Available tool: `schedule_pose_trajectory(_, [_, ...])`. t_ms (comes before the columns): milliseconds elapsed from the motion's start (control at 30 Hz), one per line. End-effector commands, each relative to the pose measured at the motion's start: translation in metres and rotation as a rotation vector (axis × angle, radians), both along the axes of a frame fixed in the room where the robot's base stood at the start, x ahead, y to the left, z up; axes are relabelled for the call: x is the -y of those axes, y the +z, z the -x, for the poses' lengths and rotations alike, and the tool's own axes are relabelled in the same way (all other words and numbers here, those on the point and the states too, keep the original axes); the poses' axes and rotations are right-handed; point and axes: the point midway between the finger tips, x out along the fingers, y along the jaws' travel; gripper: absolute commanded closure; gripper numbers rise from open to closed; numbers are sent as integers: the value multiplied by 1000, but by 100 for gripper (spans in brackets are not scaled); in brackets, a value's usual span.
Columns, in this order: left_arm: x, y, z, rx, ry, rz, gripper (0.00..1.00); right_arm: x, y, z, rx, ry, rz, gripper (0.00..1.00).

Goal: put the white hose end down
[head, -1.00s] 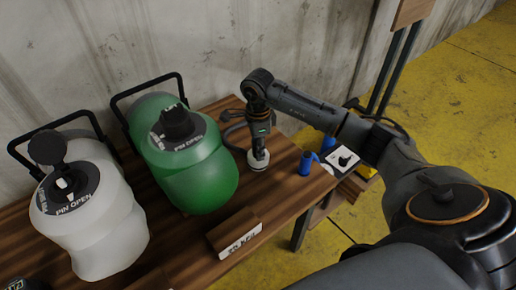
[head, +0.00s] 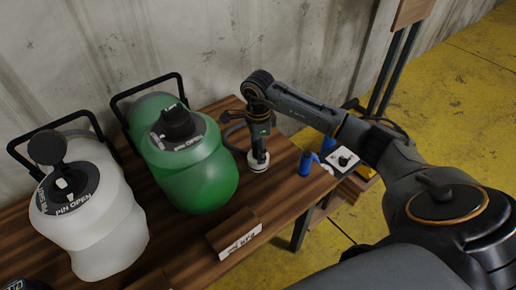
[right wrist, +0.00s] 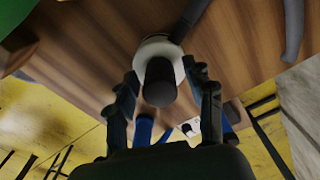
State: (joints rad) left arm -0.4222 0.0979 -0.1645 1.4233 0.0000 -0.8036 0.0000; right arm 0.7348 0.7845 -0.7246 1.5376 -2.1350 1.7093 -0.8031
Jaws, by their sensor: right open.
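The white hose end (head: 258,164) is on the wooden table to the right of the green bobbin-shaped inflatable, below my right gripper (head: 259,148). In the right wrist view the hose end (right wrist: 159,50) shows as a white collar with a dark cylindrical part. My right gripper (right wrist: 163,78) is open, with one finger on each side of it and a gap visible beside the dark part. The hose end looks upright and seems to rest on the table top. A dark hose (head: 233,134) curves off to its left. My left gripper is not in view.
The green container (head: 195,175) and a white container (head: 95,225) stand to the left on the table (head: 285,185). Blue fittings (head: 305,163) and a white box with a black knob (head: 342,160) are near the right edge. A wooden label block (head: 234,238) lies in front.

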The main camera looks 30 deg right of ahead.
Motion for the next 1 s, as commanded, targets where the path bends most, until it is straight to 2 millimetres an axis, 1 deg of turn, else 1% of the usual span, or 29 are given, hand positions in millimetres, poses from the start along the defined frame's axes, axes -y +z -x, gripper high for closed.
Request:
schedule_pose_trajectory(100, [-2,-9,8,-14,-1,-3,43,0,17,-1,4,1,-1,47])
schedule_pose_trajectory(400, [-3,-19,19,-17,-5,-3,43,0,83,-1,4,1,0,47])
schedule_pose_trajectory(533, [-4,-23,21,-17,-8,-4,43,0,105,-1,3,1,0,47])
schedule_pose_trajectory(700, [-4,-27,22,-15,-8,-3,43,0,119,0,1,0,-1,47])
schedule_pose_trajectory(1000, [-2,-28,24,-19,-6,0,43,0,122,0,-1,0,0,47])
